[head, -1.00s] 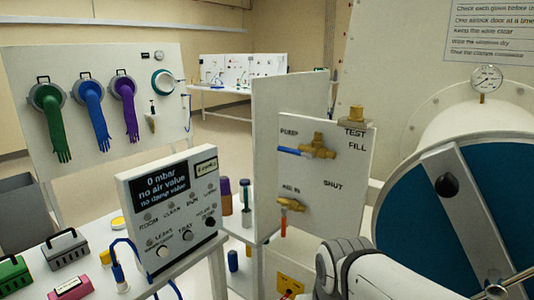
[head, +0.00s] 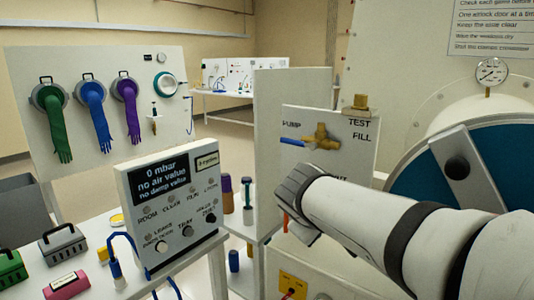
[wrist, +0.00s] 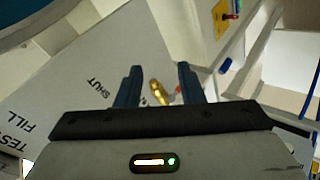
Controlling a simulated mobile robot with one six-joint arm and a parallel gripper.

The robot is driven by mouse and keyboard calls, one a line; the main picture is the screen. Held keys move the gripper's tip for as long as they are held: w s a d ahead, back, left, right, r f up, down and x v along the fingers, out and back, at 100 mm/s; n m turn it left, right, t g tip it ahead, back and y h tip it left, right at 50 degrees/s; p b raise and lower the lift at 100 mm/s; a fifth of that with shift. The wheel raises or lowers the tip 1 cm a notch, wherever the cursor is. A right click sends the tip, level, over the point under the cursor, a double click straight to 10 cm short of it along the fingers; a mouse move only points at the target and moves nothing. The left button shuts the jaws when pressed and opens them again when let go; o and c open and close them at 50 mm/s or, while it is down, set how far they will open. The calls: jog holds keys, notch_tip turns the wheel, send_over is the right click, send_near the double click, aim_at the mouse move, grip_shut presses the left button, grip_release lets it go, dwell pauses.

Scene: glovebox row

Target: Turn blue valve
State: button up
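The blue valve is a brass body (head: 321,137) with a blue lever (head: 292,140) on the upper part of a white panel (head: 345,125), beside the word PUMP. Its lever points left, roughly level. A second valve with a red handle (head: 285,222) sits lower on the panel and is mostly behind my arm in the head view. My gripper (wrist: 160,72) is open in the wrist view, with brass (wrist: 160,92) and a reddish handle showing between its fingers. I cannot tell whether they touch it. In the head view my wrist is below the blue valve; my fingers are hidden.
A control box (head: 172,190) reading 0 mbar stands on a table left of the panel. A large round blue door (head: 440,170) is at the right. A yellow box (head: 292,283) sits low beneath the panel. Gloves hang on a board at the back left.

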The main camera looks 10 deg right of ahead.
jog(key=w+a+r+n+t+h+b, duration=0.1)
jog(key=w+a+r+n+t+b, duration=0.2)
jog(key=w+r, duration=0.35)
jog(key=n+t, duration=0.4)
send_near(290, 142)
jog(key=r+x, duration=0.1)
jog(key=x, duration=0.7)
jog(key=f+p+x, duration=0.1)
jog(key=x, duration=0.2)
jog(key=shift+s, duration=0.1)
jog(key=shift+c, duration=0.2)
grip_shut()
jog(key=shift+a, duration=0.1)
